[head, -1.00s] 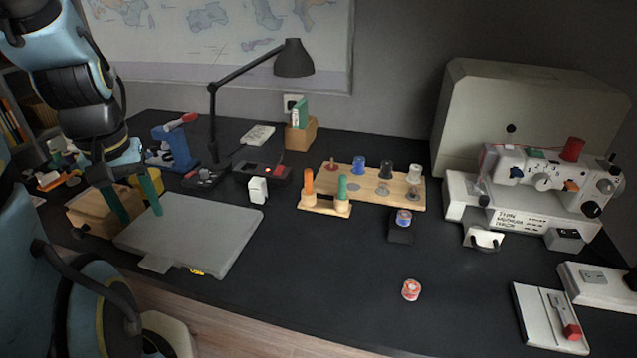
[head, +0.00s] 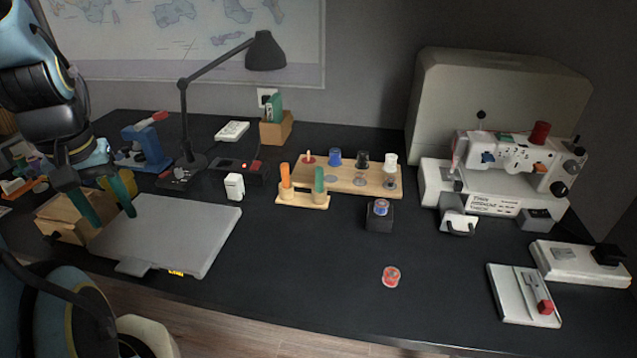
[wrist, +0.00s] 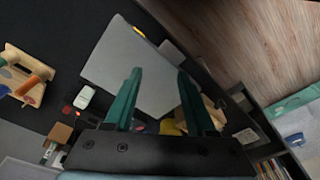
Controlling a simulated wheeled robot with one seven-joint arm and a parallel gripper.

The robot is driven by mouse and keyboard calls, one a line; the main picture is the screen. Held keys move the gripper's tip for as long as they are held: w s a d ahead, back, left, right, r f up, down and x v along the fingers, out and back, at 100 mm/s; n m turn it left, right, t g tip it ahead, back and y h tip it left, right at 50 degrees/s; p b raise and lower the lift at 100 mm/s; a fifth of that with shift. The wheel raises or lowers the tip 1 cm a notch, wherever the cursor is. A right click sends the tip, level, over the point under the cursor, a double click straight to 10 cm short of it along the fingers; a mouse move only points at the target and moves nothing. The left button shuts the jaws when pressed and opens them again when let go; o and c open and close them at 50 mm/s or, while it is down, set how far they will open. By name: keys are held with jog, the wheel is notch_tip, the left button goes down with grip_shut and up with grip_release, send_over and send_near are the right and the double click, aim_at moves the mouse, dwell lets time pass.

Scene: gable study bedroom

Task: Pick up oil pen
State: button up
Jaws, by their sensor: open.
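Two upright pen-like things, one orange (head: 285,175) and one green (head: 319,180), stand in a small wooden stand (head: 302,199) in the middle of the desk. I cannot tell which of them, if either, is the oil pen. They seem to show at the left edge of the wrist view, where the orange one (wrist: 27,85) lies sideways in the picture. My gripper (head: 112,214) is open and empty, with green fingers pointing down over the left end of the grey mat. It is well left of the stand. The open fingers also show in the wrist view (wrist: 158,76).
A wooden spool board (head: 350,177) stands just behind the stand, and a black block with a spool (head: 380,222) is to its right. A lamp (head: 265,52) arches behind. A sewing machine (head: 510,170) is at right. The front middle desk is mostly clear.

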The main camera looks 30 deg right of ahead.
jog(key=shift+o, duration=0.4)
jog(key=shift+w+d, duration=0.15)
jog(key=w+d+m+p, duration=0.1)
jog(key=w+d, duration=0.7)
jog(key=d, duration=0.4)
jog(key=m+g+p, duration=0.2)
jog(key=m, duration=0.1)
send_over(320, 167)
jog(key=shift+w+a+f, duration=0.2)
jog(key=shift+f, duration=0.3)
jog(key=shift+w+a+f, duration=0.15)
jog(key=shift+f, duration=0.3)
jog(key=f, duration=0.4)
jog(key=shift+s+d+f+p, duration=0.35)
jog(key=shift+d+f+p, duration=0.05)
jog(key=shift+s+a+f+p, duration=0.1)
jog(key=shift+f+p, duration=0.55)
jog(key=shift+f, duration=0.9)
jog(key=shift+a+f+p, duration=0.1)
jog(key=shift+f+p, duration=0.5)
jog(key=shift+f, duration=0.9)
jog(key=shift+c, duration=0.2)
